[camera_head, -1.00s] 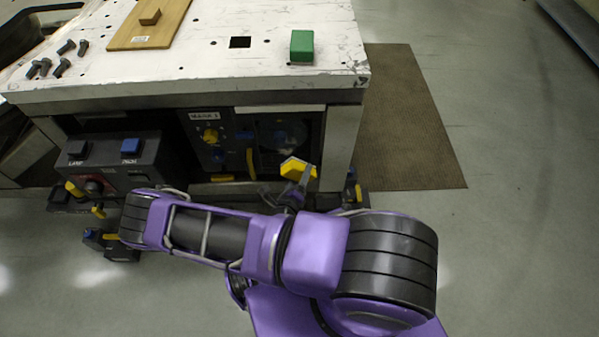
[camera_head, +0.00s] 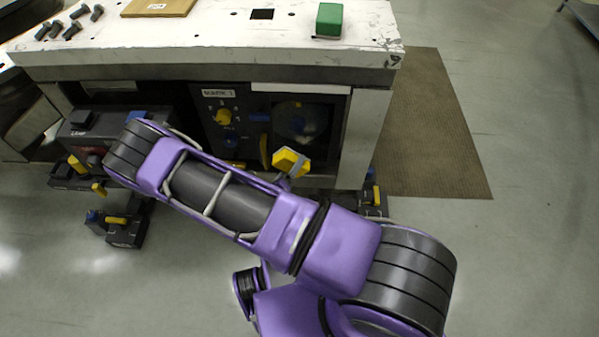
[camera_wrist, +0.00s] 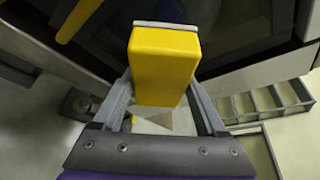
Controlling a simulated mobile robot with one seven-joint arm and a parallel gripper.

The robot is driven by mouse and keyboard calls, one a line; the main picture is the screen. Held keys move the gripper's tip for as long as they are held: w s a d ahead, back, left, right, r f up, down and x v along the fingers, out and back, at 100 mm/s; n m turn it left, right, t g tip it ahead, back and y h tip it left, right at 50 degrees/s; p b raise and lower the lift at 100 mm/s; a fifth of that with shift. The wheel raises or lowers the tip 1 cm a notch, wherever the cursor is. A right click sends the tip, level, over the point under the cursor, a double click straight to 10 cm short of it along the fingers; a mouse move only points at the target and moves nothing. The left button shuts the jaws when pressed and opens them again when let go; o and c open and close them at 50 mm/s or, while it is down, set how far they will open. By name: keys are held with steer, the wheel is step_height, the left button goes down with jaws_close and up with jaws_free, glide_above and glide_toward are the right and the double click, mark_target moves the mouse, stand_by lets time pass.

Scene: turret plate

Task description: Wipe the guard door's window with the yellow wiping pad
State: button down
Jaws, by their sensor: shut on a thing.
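The yellow wiping pad (camera_head: 290,161), a yellow block with a pale grey layer on its far face, is in my gripper (camera_wrist: 163,108). In the wrist view the pad (camera_wrist: 165,62) sits between the two grey fingers, which are shut on it. The guard door's window (camera_head: 302,120) is a dark pane under the table, at the right of the control panel. In the head view the pad is in front of the window's lower part. I cannot tell whether it touches the pane. A yellow door handle (camera_head: 264,151) is just left of the pad; it also shows in the wrist view (camera_wrist: 78,18).
The white table (camera_head: 200,47) overhangs the door; a green block (camera_head: 328,19) lies on top. A panel with a yellow knob (camera_head: 223,116) is left of the window. Dark pedal boxes (camera_head: 126,230) stand on the floor at left. Open floor lies right, beyond a brown mat (camera_head: 430,130).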

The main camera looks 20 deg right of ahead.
steer(key=b, duration=0.1)
glide_toward(298, 139)
steer(key=shift+s+f+x, duration=0.1)
steer(key=shift+f+x, duration=0.05)
steer(key=shift+x, duration=0.95)
steer(key=shift+s+f+x, duration=0.1)
steer(key=shift+s+x, duration=0.05)
steer(key=shift+x, duration=0.95)
steer(key=shift+w+d, duration=0.25)
steer(key=shift+w, duration=0.2)
steer(key=shift+w+d, duration=0.3)
steer(key=shift+w, duration=0.2)
